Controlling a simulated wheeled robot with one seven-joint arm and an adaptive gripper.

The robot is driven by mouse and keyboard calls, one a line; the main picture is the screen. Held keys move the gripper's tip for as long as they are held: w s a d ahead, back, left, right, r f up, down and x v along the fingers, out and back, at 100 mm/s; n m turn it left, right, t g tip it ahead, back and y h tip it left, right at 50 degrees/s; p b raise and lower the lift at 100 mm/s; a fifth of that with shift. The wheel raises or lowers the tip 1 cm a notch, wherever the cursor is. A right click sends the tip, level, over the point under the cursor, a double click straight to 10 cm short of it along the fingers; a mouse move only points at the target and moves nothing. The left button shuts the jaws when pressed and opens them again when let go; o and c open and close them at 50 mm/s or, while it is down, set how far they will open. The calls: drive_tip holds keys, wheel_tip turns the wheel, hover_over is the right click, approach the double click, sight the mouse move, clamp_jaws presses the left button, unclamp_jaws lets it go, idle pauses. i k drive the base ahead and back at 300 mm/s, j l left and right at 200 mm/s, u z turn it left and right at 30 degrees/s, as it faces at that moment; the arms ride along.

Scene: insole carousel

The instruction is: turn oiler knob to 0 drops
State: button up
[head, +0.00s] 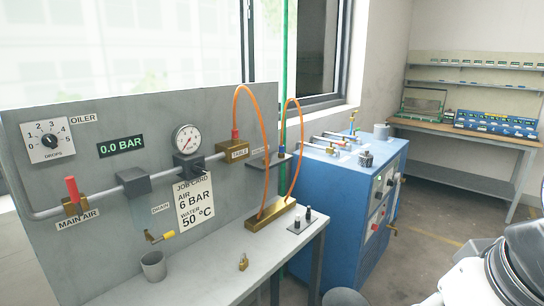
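The oiler knob (50,141) is a small dark round knob in the middle of a white dial plate (48,140) at the upper left of the grey panel. The plate carries numbers 0 to 5 around the knob, with "DROPS" below and an "OILER" label (83,118) beside it. The picture is too small to tell for sure which number the knob points to. No gripper shows in the head view. A white and black part of my own body fills the lower right corner.
A grey pipe with a red-handled main air valve (73,197), a gauge (188,139) and orange hoses (238,100) stands out from the panel. A grey cup (153,265) and a padlock (243,262) are on the bench. A blue cabinet (350,200) stands right; floor beyond is clear.

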sight(49, 141)
drive_tip(key=u, duration=1.4)
